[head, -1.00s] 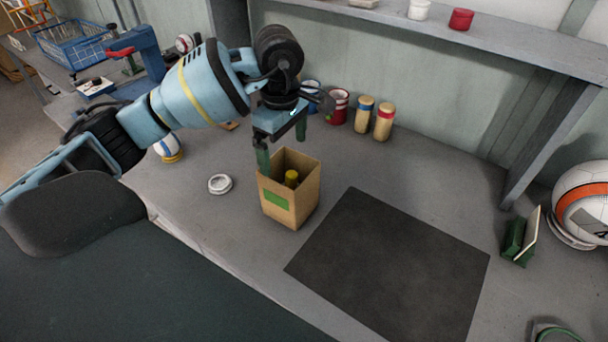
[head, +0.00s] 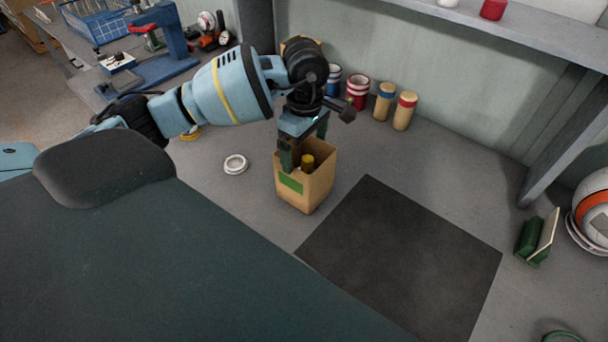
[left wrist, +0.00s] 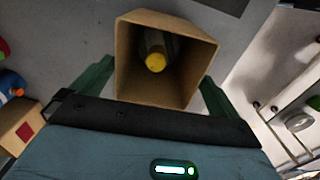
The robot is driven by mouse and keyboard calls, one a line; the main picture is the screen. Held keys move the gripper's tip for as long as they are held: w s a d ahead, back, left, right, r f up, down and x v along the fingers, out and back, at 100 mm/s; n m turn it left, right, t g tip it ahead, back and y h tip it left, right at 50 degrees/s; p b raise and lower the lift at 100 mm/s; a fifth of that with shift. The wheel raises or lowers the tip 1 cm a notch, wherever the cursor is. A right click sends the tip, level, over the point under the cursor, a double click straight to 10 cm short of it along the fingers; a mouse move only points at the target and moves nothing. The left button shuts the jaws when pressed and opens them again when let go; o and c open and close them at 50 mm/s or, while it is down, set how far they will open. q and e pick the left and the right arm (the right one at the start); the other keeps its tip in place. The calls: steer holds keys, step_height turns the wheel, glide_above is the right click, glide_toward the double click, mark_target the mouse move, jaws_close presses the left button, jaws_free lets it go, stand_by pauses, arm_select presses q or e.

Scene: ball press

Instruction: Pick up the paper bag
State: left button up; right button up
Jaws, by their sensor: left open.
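The paper bag (head: 303,194) is a brown, open-topped bag with a green label, standing upright on the grey bench left of the dark mat. A yellow-topped object (head: 307,161) stands inside it. My left gripper (head: 304,150) is open at the bag's top, with one dark green finger in front of its left side and the other behind. In the left wrist view, the bag's opening (left wrist: 127,58) lies between the two spread fingers (left wrist: 158,80), and the yellow top (left wrist: 155,62) shows inside. I cannot tell whether either finger touches the bag. My right gripper is out of view.
The dark mat (head: 400,260) is empty, with free room on it. A white ring-shaped lid (head: 235,164) lies left of the bag. Cans (head: 357,92) and wooden cylinders (head: 403,111) stand behind, near the wall. A green-and-white block (head: 538,238) and a ball (head: 590,212) are at right.

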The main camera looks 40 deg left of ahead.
arm_select(q)
steer(key=shift+f, duration=1.25)
steer(key=shift+c, duration=0.4)
steer(key=c, duration=0.8)
steer(key=shift+o, duration=0.2)
steer(key=shift+r, duration=0.15)
